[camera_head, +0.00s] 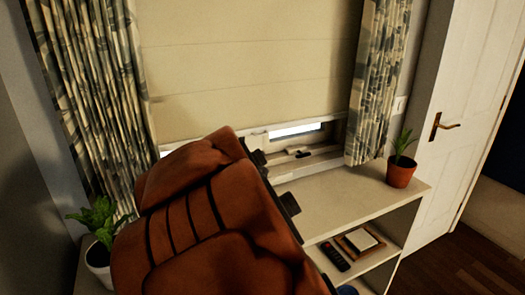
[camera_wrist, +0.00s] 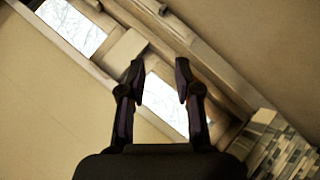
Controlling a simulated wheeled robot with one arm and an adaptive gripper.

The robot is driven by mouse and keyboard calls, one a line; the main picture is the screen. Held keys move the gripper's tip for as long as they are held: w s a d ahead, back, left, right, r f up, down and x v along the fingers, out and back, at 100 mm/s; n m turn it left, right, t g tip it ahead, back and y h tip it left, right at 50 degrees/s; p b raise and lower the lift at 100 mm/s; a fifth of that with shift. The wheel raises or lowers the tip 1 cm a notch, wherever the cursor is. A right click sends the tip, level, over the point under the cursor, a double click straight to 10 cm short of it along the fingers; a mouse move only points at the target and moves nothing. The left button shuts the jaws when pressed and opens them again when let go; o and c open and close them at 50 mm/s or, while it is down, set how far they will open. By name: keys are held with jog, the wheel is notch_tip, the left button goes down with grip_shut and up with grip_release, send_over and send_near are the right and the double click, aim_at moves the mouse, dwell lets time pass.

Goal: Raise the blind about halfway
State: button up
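The cream blind (camera_head: 250,60) hangs nearly to the sill, with a narrow strip of bright window (camera_head: 296,129) showing under its bottom edge. In the wrist view the blind (camera_wrist: 50,110) fills the lower left, slanted. A pale block (camera_wrist: 122,48) stands out at its bottom edge between two bright panes; I cannot tell whether it is a pull tab or part of the frame. My gripper (camera_wrist: 160,68) is open, its fingers apart with nothing held between them. The block is just left of the left fingertip; contact is unclear. My orange arm hides most of the gripper in the head view.
Patterned curtains (camera_head: 378,80) flank the blind; one also shows in the wrist view (camera_wrist: 283,150). A white shelf unit (camera_head: 330,195) stands below the window, with a potted plant (camera_head: 401,171) on its right. Another potted plant (camera_head: 98,250) is at left. A white door (camera_head: 470,90) is at right.

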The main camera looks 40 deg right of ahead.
jog(key=w+d+r+n+t+h+b, duration=0.3)
jog(key=w+d+r+n+t+h, duration=0.1)
jog(key=d, duration=0.9)
jog(key=w+n+t+h, duration=0.1)
jog(key=w+n+t, duration=0.1)
jog(key=w+n, duration=0.1)
jog(key=shift+w+n+t, duration=0.3)
jog(key=shift+w+t, duration=0.1)
jog(key=shift+w, duration=0.2)
jog(key=shift+w+d+p, duration=0.1)
jog(key=shift+w+p, duration=0.05)
jog(key=shift+p, duration=0.5)
jog(key=p, duration=0.3)
jog(key=shift+w+d, duration=0.2)
jog(key=p, duration=0.7)
jog(key=shift+d+r, duration=0.1)
jog(key=shift+r, duration=0.1)
jog(key=shift+p+x, duration=0.95)
jog(key=shift+x, duration=1.7)
jog(key=shift+f, duration=0.1)
grip_shut()
